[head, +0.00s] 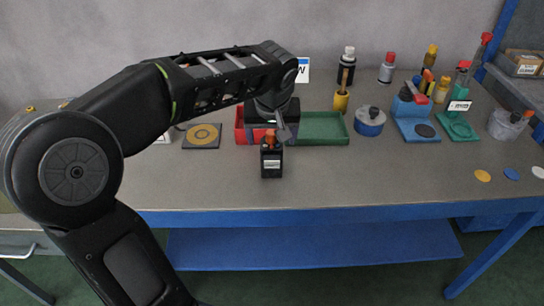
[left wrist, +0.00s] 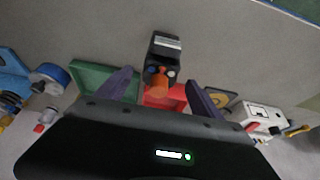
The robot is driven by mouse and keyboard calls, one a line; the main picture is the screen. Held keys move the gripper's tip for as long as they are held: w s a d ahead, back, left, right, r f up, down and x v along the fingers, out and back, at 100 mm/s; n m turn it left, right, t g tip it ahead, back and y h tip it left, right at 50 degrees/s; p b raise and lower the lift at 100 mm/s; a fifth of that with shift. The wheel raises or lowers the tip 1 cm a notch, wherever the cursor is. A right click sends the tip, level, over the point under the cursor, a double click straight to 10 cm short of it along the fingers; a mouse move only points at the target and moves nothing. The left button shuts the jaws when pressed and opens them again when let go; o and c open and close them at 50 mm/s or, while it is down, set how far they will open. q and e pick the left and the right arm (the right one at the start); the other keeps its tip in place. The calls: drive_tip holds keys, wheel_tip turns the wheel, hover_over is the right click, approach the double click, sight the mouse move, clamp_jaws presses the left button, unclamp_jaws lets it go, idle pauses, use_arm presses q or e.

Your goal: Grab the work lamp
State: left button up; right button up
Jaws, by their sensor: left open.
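A small black box-shaped thing (head: 271,160) with a pale label and an orange knob on top stands on the grey bench, in front of the red and green tray. It may be the work lamp, but I cannot tell for sure. It also shows in the left wrist view as a black block (left wrist: 164,48) beyond the fingers. My left gripper (head: 283,128) is just above and behind it, pointing down. In the left wrist view its two fingers (left wrist: 159,78) are spread apart with nothing clearly held. My right gripper is in neither view.
The tray, with a red part (head: 240,132) and a green part (head: 325,127), lies behind the black thing. A blue round pot (head: 369,128) and a blue stand (head: 414,128) are to the right. The bench front is mostly clear.

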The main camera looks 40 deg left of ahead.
use_arm(q)
drive_tip(key=shift+w+a+f, duration=0.15)
drive_tip(key=shift+w+f, duration=0.05)
drive_tip(key=shift+f, duration=0.4)
drive_tip(key=x, duration=0.5)
drive_tip(key=shift+f+p, duration=0.1)
drive_tip(key=shift+p, duration=0.25)
drive_tip(key=shift+c, duration=0.2)
clamp_jaws()
idle(0.5)
